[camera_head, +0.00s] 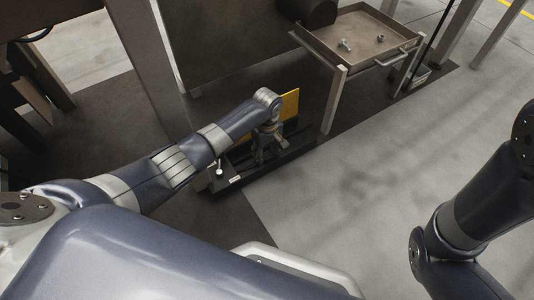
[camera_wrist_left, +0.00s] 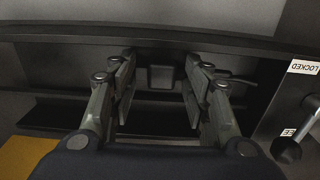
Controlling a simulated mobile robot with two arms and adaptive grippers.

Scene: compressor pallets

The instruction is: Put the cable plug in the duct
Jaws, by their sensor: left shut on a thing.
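My left gripper (camera_head: 262,155) reaches down over a long black duct-like fixture (camera_head: 295,153) near the floor. In the left wrist view its two fingers (camera_wrist_left: 160,82) stand apart, shut on a dark thing. A small dark square block (camera_wrist_left: 160,78) shows between them and appears to be the cable plug; its edges are hard to tell from the dark background. The fixture's black channel (camera_wrist_left: 60,115) runs across behind the fingers. I cannot tell whether the plug touches it.
A lever (camera_wrist_left: 290,145) with LOCKED and partly hidden labels stands beside the channel; it also shows in the head view (camera_head: 219,168). A yellow panel (camera_head: 290,105) rises behind the gripper. A metal tray table (camera_head: 365,58) holding small parts stands behind. The floor at right is clear.

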